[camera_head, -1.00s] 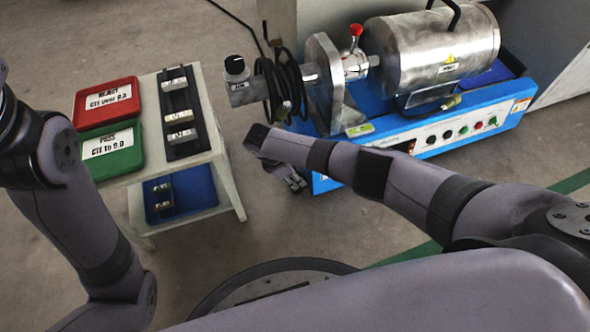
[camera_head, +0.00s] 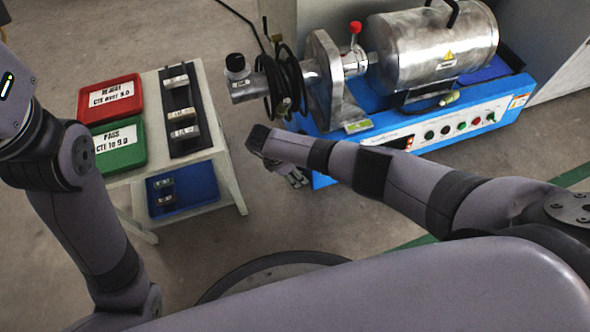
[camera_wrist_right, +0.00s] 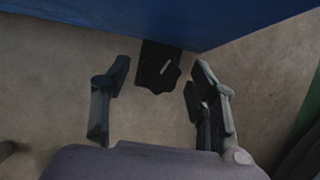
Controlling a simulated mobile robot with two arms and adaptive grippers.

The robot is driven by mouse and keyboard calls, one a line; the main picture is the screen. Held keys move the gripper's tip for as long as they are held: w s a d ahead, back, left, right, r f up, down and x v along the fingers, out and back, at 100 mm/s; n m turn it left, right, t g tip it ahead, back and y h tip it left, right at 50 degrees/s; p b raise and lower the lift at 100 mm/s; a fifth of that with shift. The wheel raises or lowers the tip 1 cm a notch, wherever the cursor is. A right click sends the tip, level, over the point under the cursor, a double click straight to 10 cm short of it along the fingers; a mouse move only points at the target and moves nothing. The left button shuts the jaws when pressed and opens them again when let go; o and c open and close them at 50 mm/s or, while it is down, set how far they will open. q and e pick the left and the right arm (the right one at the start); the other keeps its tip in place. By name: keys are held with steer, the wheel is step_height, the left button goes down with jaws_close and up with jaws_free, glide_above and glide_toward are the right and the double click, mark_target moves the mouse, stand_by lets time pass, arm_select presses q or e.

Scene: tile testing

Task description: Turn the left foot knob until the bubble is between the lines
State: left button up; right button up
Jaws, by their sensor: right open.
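A black foot knob (camera_wrist_right: 158,70) with a lobed edge and a pale mark shows in the right wrist view, at the bottom edge of the blue machine base (camera_wrist_right: 205,20). My right gripper (camera_wrist_right: 162,78) is open, with one finger on each side of the knob and a gap on both sides. In the head view the right gripper (camera_head: 290,177) is low beside the machine's near left corner, and the foot knob is hidden. My left gripper is out of view.
The machine carries a metal cylinder (camera_head: 425,48) and a front panel with several buttons (camera_head: 445,132). A table (camera_head: 222,160) at the left holds a red tray (camera_head: 82,103), a green tray (camera_head: 139,158) and a black rack (camera_head: 194,88). Floor between table and machine is clear.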

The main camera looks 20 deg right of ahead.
steer(key=shift+r, duration=0.1)
steer(key=v, duration=1.2)
steer(key=shift+s, duration=0.1)
